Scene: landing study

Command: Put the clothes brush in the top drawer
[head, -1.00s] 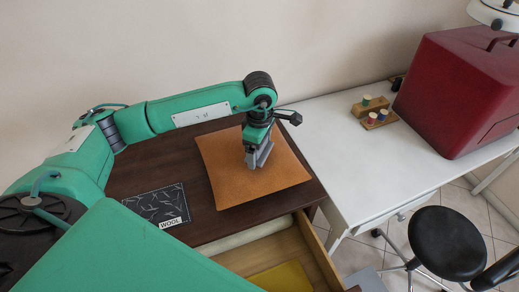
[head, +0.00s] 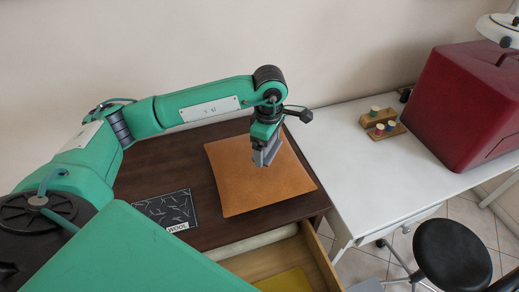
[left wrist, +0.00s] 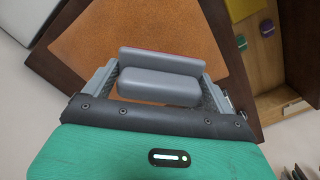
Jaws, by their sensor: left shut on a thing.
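My left gripper (head: 266,145) is above the tan leather mat on the dark wooden top. Its fingers are shut on a grey block-like thing, which I take as the clothes brush (left wrist: 158,88). In the left wrist view the brush spans between the two finger pads, with a thin reddish edge on its far side. In the head view only a small grey part of the brush (head: 267,156) shows under the fingers. The top drawer (head: 318,258) is pulled open at the front, with a yellow thing (head: 284,281) inside. My right gripper is not in view.
The tan mat (head: 237,185) and a dark card marked WOOL (head: 168,211) lie on the dark top. To the right, a white table (head: 345,155) holds thread spools on a wooden stand (head: 386,132) and a red case (head: 462,105). A black stool (head: 452,252) stands in front.

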